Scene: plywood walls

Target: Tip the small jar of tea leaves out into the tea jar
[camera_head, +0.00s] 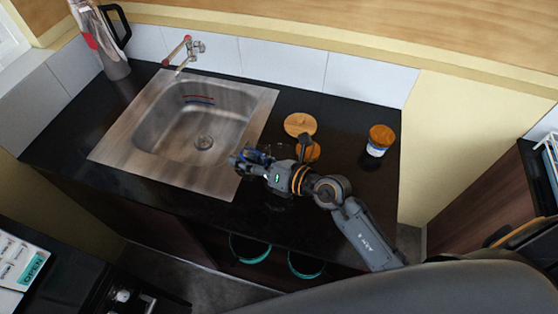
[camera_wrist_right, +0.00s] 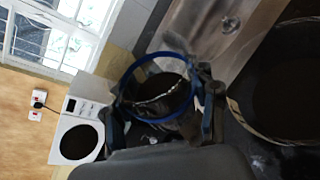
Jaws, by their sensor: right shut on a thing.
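In the right wrist view, a small clear jar with a blue rim (camera_wrist_right: 190,92) sits between the fingers of my right gripper (camera_wrist_right: 163,100), which is shut on it. Its inside looks dark; I cannot tell how much tea is in it. In the head view, the right gripper (camera_head: 243,161) is over the counter by the sink's right edge, with a bit of the jar's blue (camera_head: 256,156) showing. A wide round jar (camera_wrist_right: 246,122) with dark contents, apparently the tea jar, stands beside the small jar in the wrist view. My gripper and arm largely hide it in the head view.
A steel sink (camera_head: 232,110) lies left of the gripper. A round wooden lid (camera_head: 300,124) lies behind it, and another orange-brown round thing (camera_head: 314,152) is partly hidden. A wooden-lidded jar (camera_head: 381,138) stands at right. The black counter (camera_head: 345,120) is clear between them.

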